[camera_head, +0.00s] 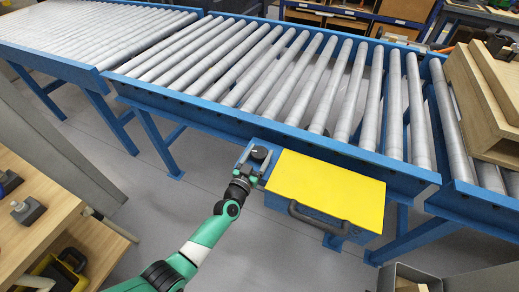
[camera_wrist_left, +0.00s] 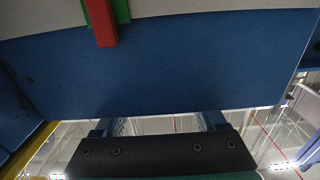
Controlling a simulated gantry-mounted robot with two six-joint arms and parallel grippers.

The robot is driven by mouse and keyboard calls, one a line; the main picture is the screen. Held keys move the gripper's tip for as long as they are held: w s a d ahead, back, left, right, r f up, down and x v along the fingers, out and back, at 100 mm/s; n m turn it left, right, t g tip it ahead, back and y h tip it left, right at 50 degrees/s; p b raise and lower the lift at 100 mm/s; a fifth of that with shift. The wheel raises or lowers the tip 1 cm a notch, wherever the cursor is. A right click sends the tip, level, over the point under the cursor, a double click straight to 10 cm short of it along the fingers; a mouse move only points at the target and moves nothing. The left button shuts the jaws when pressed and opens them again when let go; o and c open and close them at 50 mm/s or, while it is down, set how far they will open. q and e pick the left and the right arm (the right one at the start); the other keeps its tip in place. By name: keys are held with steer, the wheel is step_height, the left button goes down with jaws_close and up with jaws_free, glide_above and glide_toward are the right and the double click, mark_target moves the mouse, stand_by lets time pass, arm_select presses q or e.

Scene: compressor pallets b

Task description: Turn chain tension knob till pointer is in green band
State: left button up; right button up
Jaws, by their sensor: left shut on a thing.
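A dark round knob (camera_head: 259,154) sits on a blue housing at the left of the yellow cover. My left gripper (camera_head: 255,163) is at this knob, shut on it. In the left wrist view a red pointer (camera_wrist_left: 102,22) hangs at the top edge, in front of a green band (camera_wrist_left: 121,11). Green shows mainly along the pointer's right side; the upper parts are cut off by the frame. The knob cannot be made out in that view. My right gripper is not in view.
The yellow cover (camera_head: 327,190) with a dark handle (camera_head: 318,218) is right of my left gripper. Behind is the roller conveyor (camera_head: 270,75) with its blue frame. Wooden pallets (camera_head: 487,85) stand at the right. A wooden shelf (camera_head: 40,200) is at the left. Floor between is clear.

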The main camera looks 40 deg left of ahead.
arm_select(q)
steer(key=o, duration=1.3)
steer(key=shift+s+d+r+p, duration=0.1)
steer(key=shift+s+d+p, duration=0.05)
steer(key=shift+s+p, duration=0.2)
steer(key=p+v, duration=0.4)
steer(key=v, duration=0.7)
